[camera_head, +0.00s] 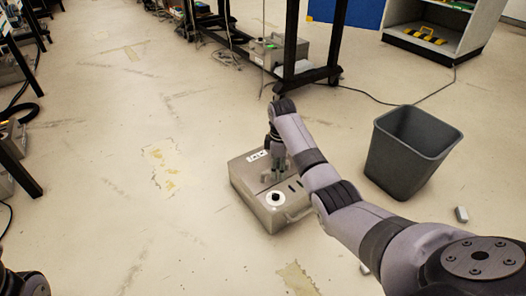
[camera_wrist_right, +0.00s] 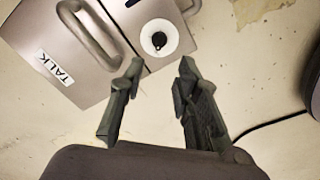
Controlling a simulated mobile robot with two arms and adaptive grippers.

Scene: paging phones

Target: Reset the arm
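A beige-grey metal phone box (camera_head: 247,184) lies on the floor at the middle of the head view. It has a white dial with a black knob, a side handle and small labels. My right arm reaches in from the lower right, and my right gripper (camera_head: 276,168) points down over the box, partly hiding its top. In the right wrist view the box (camera_wrist_right: 92,82) shows a "TALK" label, and the right gripper (camera_wrist_right: 158,80) has its two fingers apart with nothing between them. Whether they touch the box I cannot tell. My left gripper does not show.
A dark grey bin (camera_head: 405,155) stands on the floor right of my right arm. A small grey block (camera_head: 461,214) lies near it. A black metal frame (camera_head: 290,50) and cables stand behind the box. The floor left of the box is clear.

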